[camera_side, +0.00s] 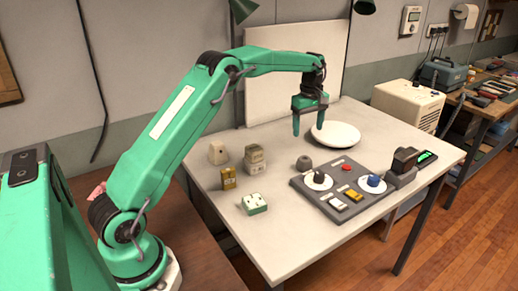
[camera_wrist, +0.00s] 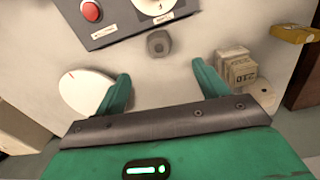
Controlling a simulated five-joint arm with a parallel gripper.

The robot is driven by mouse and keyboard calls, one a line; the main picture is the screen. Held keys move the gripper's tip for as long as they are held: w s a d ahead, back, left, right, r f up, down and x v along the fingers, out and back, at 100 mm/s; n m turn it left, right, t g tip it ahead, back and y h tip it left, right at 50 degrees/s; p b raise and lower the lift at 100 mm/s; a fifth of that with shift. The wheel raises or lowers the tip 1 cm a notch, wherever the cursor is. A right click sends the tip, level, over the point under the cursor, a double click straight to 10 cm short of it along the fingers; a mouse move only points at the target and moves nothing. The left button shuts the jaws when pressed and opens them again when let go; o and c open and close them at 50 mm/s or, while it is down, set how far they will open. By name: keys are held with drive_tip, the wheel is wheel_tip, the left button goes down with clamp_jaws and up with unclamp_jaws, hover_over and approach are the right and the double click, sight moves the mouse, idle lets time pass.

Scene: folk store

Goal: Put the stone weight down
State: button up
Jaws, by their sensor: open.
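A small dark grey lump (camera_side: 304,163), which looks like the stone weight, stands on the pale table (camera_side: 225,200) just behind the grey control panel (camera_side: 315,202). It also shows in the wrist view (camera_wrist: 158,43), beyond my fingertips, with clear tabletop around it. My gripper (camera_side: 308,128) is open, points down, and hangs above the table behind the grey lump, near the round white plate (camera_side: 336,134). In the wrist view my gripper (camera_wrist: 163,78) has its two green fingers wide apart with nothing between them.
Stacked beige blocks (camera_side: 254,158), a pale rounded block (camera_side: 218,153), a yellow box (camera_side: 229,178) and a green-and-white box (camera_side: 254,204) stand to the left. The panel carries a red button (camera_side: 346,167), white dials and a blue knob (camera_side: 373,181). The table's front left is clear.

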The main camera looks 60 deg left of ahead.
drive_tip(key=s+d+r+m+t, duration=0.1)
drive_tip(key=s+d+r+m, duration=0.35)
drive_tip(key=s+r, duration=0.35)
drive_tip(key=s+d+r+m+t, duration=0.2)
drive_tip(key=s+d+r+m, duration=0.25)
drive_tip(key=s+r, duration=0.4)
drive_tip(key=s+d+f+m, duration=0.1)
drive_tip(key=s+f+m, duration=0.1)
drive_tip(key=s, duration=0.4)
drive_tip(key=s+d+f+m+t, duration=0.1)
drive_tip(key=s+d+f+m, duration=0.1)
drive_tip(key=s, duration=0.5)
drive_tip(key=s+d+f+m+t, duration=0.1)
drive_tip(key=s+d+f+m, duration=0.1)
drive_tip(key=s, duration=0.5)
drive_tip(key=shift+s+f+m, duration=0.15)
drive_tip(key=shift+f+m, duration=0.2)
drive_tip(key=shift+m, duration=0.55)
drive_tip(key=shift+d, duration=0.1)
drive_tip(key=shift+c, duration=0.7)
